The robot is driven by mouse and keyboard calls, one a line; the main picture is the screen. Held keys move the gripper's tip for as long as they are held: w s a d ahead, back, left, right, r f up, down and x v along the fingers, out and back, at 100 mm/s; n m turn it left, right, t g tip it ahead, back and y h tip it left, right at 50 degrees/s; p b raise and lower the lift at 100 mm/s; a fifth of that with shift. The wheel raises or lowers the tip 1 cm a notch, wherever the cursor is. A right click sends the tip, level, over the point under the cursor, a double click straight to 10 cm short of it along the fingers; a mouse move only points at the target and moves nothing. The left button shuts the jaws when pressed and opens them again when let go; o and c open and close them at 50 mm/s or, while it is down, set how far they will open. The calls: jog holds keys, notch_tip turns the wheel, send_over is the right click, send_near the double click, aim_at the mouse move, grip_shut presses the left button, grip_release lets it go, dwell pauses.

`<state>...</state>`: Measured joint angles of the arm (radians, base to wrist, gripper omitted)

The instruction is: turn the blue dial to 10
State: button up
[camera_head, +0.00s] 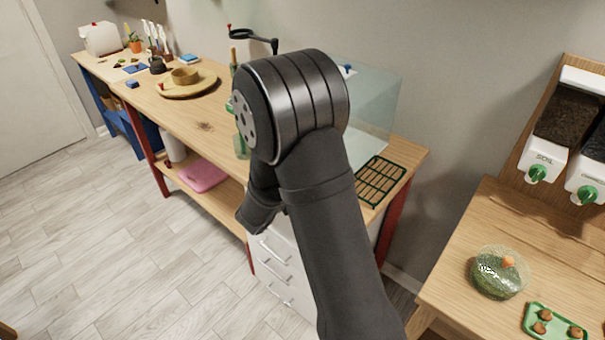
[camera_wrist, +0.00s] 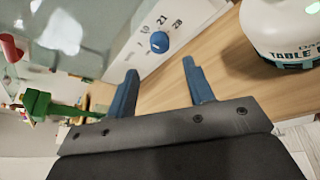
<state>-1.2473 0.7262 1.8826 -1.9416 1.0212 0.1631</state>
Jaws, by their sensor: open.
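The blue dial (camera_wrist: 160,42) is a small round knob on a white panel (camera_wrist: 133,46) in the wrist view. Printed numbers stand around it; I can read 21 and 28 above it, and the marks to its left are hard to read. I cannot tell which mark the dial points at. My gripper (camera_wrist: 160,68) is open, its two blue fingers apart and empty. The dial shows beyond the gap between the fingertips, and I see no contact. In the head view my own arm hides the gripper and the dial panel.
A white round container (camera_wrist: 283,35) with a "TABLE" label stands close on the right in the wrist view. A green object (camera_wrist: 38,104) is at left. In the head view a glass tank (camera_head: 375,100) and a green rack (camera_head: 381,181) are on the wooden bench (camera_head: 200,122).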

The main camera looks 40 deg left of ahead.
jog(key=v, duration=1)
jog(key=shift+s, duration=0.25)
jog(key=shift+d+r, duration=0.1)
jog(key=shift+r, duration=0.05)
jog(key=x, duration=1.7)
jog(key=shift+w, duration=0.2)
